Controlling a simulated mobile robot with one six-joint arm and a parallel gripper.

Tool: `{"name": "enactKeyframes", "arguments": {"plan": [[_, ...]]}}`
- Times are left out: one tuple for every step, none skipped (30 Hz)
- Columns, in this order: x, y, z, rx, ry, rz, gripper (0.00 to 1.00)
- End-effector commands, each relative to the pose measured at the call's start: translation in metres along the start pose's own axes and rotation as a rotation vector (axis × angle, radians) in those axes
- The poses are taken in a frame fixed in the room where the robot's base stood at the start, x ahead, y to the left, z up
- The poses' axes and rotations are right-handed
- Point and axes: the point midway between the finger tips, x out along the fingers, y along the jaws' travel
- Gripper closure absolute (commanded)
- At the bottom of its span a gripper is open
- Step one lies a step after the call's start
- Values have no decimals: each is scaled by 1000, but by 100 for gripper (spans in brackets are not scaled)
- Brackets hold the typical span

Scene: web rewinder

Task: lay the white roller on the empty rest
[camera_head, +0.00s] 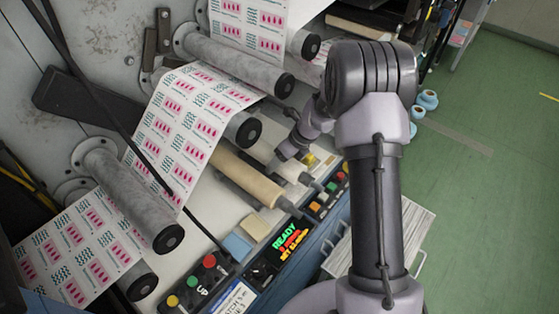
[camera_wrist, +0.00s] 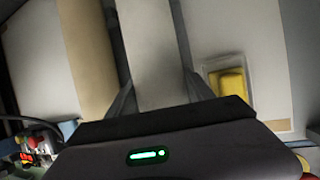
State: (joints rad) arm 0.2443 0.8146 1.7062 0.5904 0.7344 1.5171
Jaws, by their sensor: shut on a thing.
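My gripper (camera_head: 284,156) is low over the pale machine deck, beside the control panel. In the wrist view the gripper (camera_wrist: 155,75) is shut on the white roller (camera_wrist: 153,45), with one dark finger on each side of it. In the head view the white roller (camera_head: 299,173) is mostly hidden by the gripper, with a grey end showing. A tan roller (camera_head: 246,178) lies alongside, just left of it; it also shows in the wrist view (camera_wrist: 88,50). I cannot make out the empty rest in either view.
A yellow object in a clear tray (camera_wrist: 231,86) is right of the gripper. Printed web (camera_head: 190,120) runs over grey rollers (camera_head: 135,195) at left. The button panel (camera_head: 290,242) borders the deck. Green floor (camera_head: 490,190) at right is open.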

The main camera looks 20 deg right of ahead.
Motion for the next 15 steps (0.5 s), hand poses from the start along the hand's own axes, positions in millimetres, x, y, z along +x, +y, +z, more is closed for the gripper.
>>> {"name": "enactKeyframes", "arguments": {"plan": [[0, 0, 1, 0, -2, -1, 100], [-1, 0, 1, 0, -2, -1, 100], [-1, 0, 1, 0, -2, -1, 100], [-1, 0, 1, 0, -2, -1, 100], [-1, 0, 1, -1, -2, -1, 100], [-1, 0, 1, 0, -2, -1, 100], [-1, 0, 1, -1, -2, -1, 100], [-1, 0, 1, -1, -2, -1, 100], [-1, 0, 1, -1, -2, -1, 100], [-1, 0, 1, -1, -2, -1, 100], [-1, 0, 1, -1, -2, -1, 100], [-1, 0, 1, -1, -2, -1, 100], [-1, 0, 1, -1, -2, -1, 100], [-1, 0, 1, -1, -2, -1, 34], [-1, 0, 1, -1, -2, -1, 26]]}}
